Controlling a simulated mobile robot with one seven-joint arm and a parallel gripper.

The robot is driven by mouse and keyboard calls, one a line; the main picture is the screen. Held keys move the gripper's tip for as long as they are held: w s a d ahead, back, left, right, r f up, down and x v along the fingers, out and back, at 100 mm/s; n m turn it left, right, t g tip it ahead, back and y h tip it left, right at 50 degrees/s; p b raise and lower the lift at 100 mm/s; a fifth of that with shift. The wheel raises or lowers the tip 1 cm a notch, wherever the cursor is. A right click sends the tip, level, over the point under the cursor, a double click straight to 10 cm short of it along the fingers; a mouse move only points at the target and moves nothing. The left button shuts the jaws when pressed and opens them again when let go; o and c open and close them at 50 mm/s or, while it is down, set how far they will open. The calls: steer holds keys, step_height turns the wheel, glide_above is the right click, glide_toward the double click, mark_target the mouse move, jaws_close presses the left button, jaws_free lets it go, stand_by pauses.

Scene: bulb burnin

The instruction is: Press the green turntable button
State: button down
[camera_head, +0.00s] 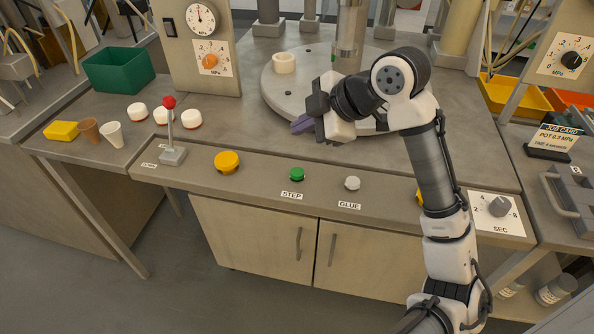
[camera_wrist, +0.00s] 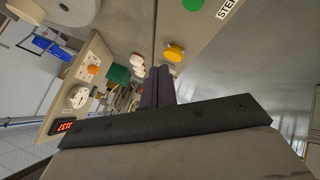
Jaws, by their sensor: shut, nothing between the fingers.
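The green button (camera_head: 297,174) sits on the sloped front panel, behind the STEP label (camera_head: 291,195). It also shows at the top of the wrist view (camera_wrist: 194,5). The round grey turntable (camera_head: 283,98) lies behind the panel and carries a white ring-shaped part (camera_head: 284,63). My gripper (camera_head: 300,124) is shut and empty, with its purple fingers pointing left above the bench. It is behind and above the green button and apart from it. In the wrist view the closed fingers (camera_wrist: 159,88) show in the middle.
On the panel are a yellow button (camera_head: 227,162), a white GLUE button (camera_head: 352,183), a red-knobbed lever (camera_head: 170,128) and a SEC dial (camera_head: 498,207). My forearm partly covers another yellow button (camera_head: 420,197). White parts, cups and a green bin (camera_head: 118,69) stand at left.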

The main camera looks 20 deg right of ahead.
mark_target(302, 174)
steer(key=shift+f+b, duration=3.2)
steer(key=shift+f, duration=1.15)
steer(key=shift+f+b, duration=0.4)
steer(key=shift+f+b, duration=0.4)
steer(key=shift+f, duration=0.1)
steer(key=shift+r, duration=0.15)
steer(key=shift+r+p, duration=0.7)
steer(key=shift+r, duration=0.1)
steer(key=shift+r+p, duration=1.8)
steer(key=shift+r, duration=0.7)
